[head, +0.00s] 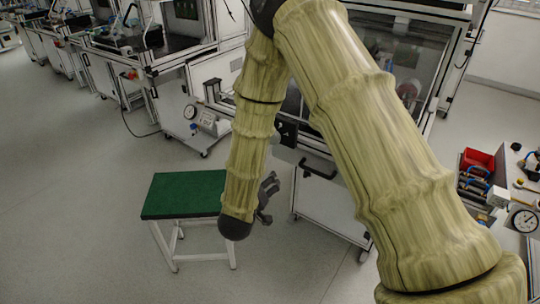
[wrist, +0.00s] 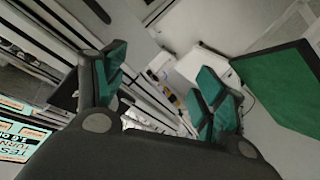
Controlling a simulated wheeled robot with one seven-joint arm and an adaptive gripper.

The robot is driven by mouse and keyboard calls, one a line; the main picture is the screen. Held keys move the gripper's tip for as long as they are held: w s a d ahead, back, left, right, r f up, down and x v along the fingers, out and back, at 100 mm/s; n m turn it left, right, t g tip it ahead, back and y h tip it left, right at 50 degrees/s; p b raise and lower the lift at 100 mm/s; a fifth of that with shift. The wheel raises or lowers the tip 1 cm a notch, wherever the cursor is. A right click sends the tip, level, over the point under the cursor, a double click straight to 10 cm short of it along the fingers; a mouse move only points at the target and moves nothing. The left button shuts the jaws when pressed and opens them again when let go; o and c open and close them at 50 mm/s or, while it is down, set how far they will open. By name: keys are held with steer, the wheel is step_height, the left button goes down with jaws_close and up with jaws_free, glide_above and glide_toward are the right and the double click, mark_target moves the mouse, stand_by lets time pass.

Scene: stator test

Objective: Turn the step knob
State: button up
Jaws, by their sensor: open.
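I cannot make out the step knob in either view. My gripper (head: 268,198) is at the end of my arm, beside the right edge of a green-topped stool (head: 185,192) and in front of the test bench's lower cabinet (head: 330,200). In the wrist view my gripper (wrist: 162,84) is open, with green pads on both fingers and nothing held between them. A lit screen (wrist: 20,140) with partly cut-off text shows at the lower left of the wrist view. Small fittings (wrist: 172,98) show beyond the fingers, too small to identify.
The bench has a dark handle (head: 318,171) on its front. A round gauge (head: 190,112) and a small control box (head: 208,119) stand left of my arm. A red bin (head: 477,159) and another gauge (head: 524,220) are at the right. The floor (head: 80,210) at the left is clear.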

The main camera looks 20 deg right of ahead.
step_height(320, 180, up, 10)
steer(key=w+a+r+m+h+b, duration=0.1)
steer(key=w+a+m+h+b, duration=0.15)
steer(key=h+b, duration=0.45)
steer(key=x, duration=1)
steer(key=shift+f+g+b, duration=0.4)
steer(key=shift+f, duration=0.25)
steer(key=shift+c, duration=0.5)
steer(key=c, duration=0.9)
